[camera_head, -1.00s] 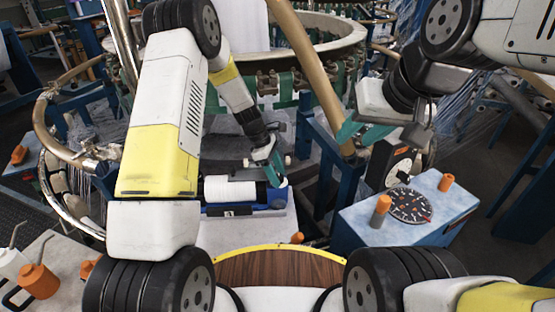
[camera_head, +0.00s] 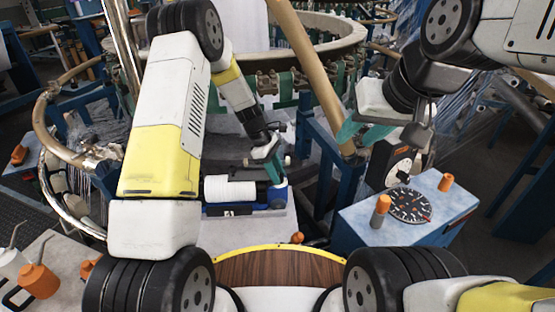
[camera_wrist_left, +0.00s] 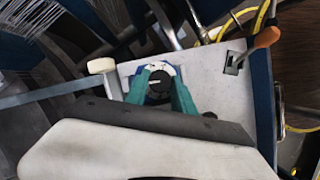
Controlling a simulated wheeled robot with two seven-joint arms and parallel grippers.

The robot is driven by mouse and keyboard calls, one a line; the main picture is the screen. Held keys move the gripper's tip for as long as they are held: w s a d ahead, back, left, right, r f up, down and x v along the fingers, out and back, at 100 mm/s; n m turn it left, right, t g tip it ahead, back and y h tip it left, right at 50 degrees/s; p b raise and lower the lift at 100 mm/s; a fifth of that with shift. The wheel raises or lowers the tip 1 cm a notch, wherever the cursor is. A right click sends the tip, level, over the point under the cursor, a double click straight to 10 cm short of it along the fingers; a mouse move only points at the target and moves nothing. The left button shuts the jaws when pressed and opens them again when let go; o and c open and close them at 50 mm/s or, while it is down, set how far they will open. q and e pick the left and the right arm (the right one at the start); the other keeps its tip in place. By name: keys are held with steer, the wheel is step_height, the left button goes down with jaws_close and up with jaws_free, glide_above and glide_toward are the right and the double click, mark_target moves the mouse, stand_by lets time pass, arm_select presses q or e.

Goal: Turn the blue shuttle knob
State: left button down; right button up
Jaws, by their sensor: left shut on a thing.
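The blue shuttle (camera_head: 224,210) with its white thread spool (camera_head: 230,189) lies on the light tabletop, left of centre in the head view. My left gripper (camera_head: 272,173) reaches down at the shuttle's right end. In the left wrist view, its teal fingers (camera_wrist_left: 160,90) are shut around a dark round knob (camera_wrist_left: 160,78) with a pale line on top. A blue and white part of the shuttle (camera_wrist_left: 128,69) shows beyond the knob.
A blue box with a black dial (camera_head: 408,205) and orange knobs stands at the right. The loom ring (camera_head: 335,45) and a slanted tan pole (camera_head: 312,75) are behind. An orange bottle (camera_head: 38,282) stands at lower left. Light tabletop (camera_head: 245,232) is bare in front of the shuttle.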

arm_select(q)
steer(key=m+g, duration=0.1)
steer(key=m, duration=0.2)
steer(key=m+g+y, duration=0.1)
steer(key=m, duration=0.3)
steer(key=shift+w+d+y, duration=0.2)
steer(key=shift+y, duration=0.1)
steer(key=m, duration=0.2)
steer(key=m+y, duration=0.1)
steer(key=m, duration=0.1)
steer(key=shift+d+m+g+y, duration=0.1)
steer(key=shift+m+g+y, duration=0.2)
steer(key=shift+g, duration=0.1)
steer(key=shift+m+y, duration=0.6)
steer(key=shift+m, duration=0.8)
steer(key=c, duration=1.1)
jaws_free()
steer(key=shift+o, duration=0.2)
